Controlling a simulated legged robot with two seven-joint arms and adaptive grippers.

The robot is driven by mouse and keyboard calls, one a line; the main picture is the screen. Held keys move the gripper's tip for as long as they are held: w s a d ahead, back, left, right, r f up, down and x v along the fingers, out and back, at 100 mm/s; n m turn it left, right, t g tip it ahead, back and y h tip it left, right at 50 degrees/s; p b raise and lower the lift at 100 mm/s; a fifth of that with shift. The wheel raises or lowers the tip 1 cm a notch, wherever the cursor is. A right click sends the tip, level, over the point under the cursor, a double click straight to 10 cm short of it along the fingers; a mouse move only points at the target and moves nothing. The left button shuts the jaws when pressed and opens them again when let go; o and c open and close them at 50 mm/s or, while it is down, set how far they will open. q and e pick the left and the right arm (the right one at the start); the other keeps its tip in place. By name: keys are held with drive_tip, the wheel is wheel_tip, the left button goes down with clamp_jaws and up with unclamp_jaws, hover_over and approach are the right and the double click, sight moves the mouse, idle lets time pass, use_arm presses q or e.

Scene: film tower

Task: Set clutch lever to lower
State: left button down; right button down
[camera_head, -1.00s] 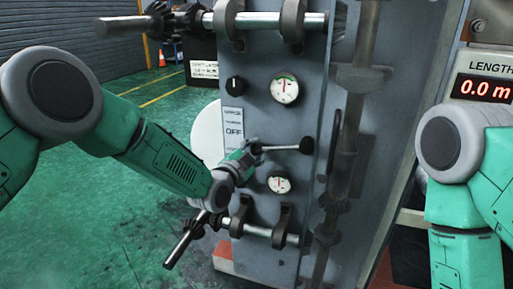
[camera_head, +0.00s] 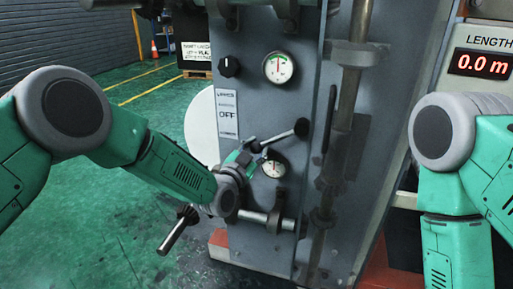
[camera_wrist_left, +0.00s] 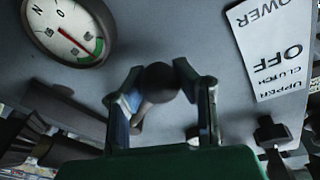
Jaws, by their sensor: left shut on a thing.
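The clutch lever (camera_head: 282,138) is a thin rod on the grey machine panel, with a dark round end at its upper right. It slants down to the left toward my left gripper (camera_head: 257,152). In the left wrist view the gripper's two fingers are shut around a dark ball knob (camera_wrist_left: 158,82) at the lever's end. The label plate (camera_head: 227,114) left of the lever reads OFF in its middle; in the wrist view the label (camera_wrist_left: 277,50) shows UPPER, CLUTCH, OFF and LOWER. My right gripper is out of view; only part of that arm shows.
A lower gauge (camera_head: 273,168) sits just beside the gripper, and an upper gauge (camera_head: 279,67) is above. A black selector knob (camera_head: 230,66) is at upper left. A horizontal shaft (camera_head: 258,216) lies below, and a vertical shaft (camera_head: 342,150) stands at right.

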use_arm(q)
drive_tip(key=shift+s+d+f, duration=0.1)
drive_tip(key=shift+s+f, duration=0.05)
drive_tip(key=shift+f, duration=0.15)
drive_tip(key=c, duration=1.1)
unclamp_jaws()
drive_tip(key=shift+c, duration=0.2)
drive_tip(key=shift+r, duration=0.1)
drive_tip(key=v, duration=1.2)
